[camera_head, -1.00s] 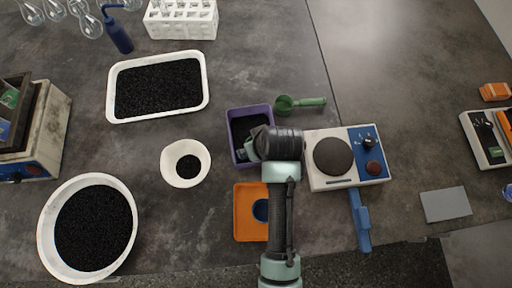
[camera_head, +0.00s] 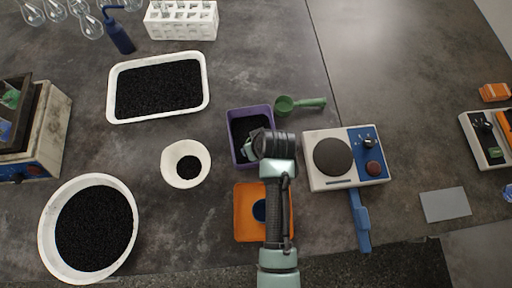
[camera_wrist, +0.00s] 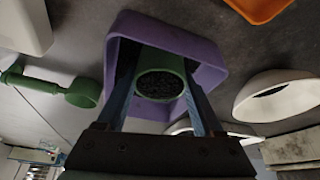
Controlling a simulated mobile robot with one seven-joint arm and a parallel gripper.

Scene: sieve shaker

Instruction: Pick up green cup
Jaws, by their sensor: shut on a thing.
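A green cup (camera_wrist: 162,80) filled with dark granules shows in the wrist view. My gripper (camera_wrist: 160,88) is shut on it, with one blue finger on each side. The cup is at the purple bin (camera_wrist: 205,42); I cannot tell whether it touches the bin's floor. In the head view my gripper (camera_head: 252,148) is over the purple bin (camera_head: 236,153), which holds dark granules, and my wrist hides the cup.
A green scoop (camera_head: 299,104) lies behind the hot plate (camera_head: 315,178), right of the bin. An orange tray (camera_head: 246,228) is in front. A white bowl (camera_head: 177,176) and a white tray (camera_head: 204,104) of granules stand left.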

